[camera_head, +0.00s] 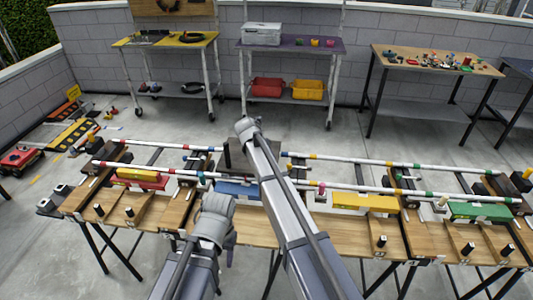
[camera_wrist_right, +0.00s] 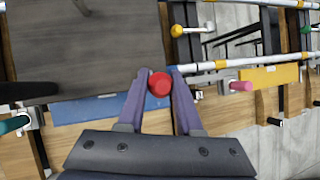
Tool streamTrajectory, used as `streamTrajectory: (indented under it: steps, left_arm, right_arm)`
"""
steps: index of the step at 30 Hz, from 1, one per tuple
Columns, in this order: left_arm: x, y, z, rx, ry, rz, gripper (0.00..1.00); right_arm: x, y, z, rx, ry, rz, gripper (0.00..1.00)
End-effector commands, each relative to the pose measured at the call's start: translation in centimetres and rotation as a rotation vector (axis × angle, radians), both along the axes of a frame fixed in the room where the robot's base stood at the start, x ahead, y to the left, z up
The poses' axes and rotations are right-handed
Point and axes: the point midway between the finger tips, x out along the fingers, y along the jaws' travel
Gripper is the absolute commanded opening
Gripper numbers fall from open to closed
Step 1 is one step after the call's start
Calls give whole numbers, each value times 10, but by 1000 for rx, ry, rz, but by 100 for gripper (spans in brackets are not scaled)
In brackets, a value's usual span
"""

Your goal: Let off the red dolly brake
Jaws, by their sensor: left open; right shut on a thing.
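A round red knob (camera_wrist_right: 160,84) shows in the right wrist view, between the fingertips of my right gripper (camera_wrist_right: 158,76), which is shut on it. The knob's stem is hidden, so I cannot see how its lever stands. A dark grey platform (camera_wrist_right: 85,55) lies beside it at upper left; it also shows in the head view (camera_head: 236,152), partly behind my right arm. In the head view my right arm reaches over the bench and hides the knob. My left gripper (camera_head: 229,255) hangs empty at the bench's front edge, its fingers small and hard to make out.
Yellow (camera_wrist_right: 177,31), pink (camera_wrist_right: 241,86) and teal (camera_wrist_right: 14,124) knobs surround the red one. White rails (camera_wrist_right: 230,62) with coloured bands run nearby. Blue (camera_head: 238,189), yellow (camera_head: 365,202) and green (camera_head: 480,211) blocks line the wooden bench (camera_head: 335,230). Open floor lies behind.

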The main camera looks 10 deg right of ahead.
Motion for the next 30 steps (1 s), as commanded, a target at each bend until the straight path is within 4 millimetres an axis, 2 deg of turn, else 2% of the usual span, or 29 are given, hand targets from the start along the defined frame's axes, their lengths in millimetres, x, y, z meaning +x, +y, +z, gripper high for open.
streamTrajectory:
  steps: [1,10,27,28,30]
  left_arm:
    - [0,0,6,0,0,0,50]
    - [0,0,12,0,0,0,50]
    - [0,0,14,0,0,0,50]
    - [0,0,14,0,0,0,50]
    - [0,0,14,0,0,0,50]
  right_arm:
    - [6,0,3,9,26,-1,0]
    - [11,-3,1,39,126,-1,0]
    - [11,-3,0,45,149,1,0]
    - [11,-3,0,45,149,1,37]
    - [11,-3,0,45,149,1,45]
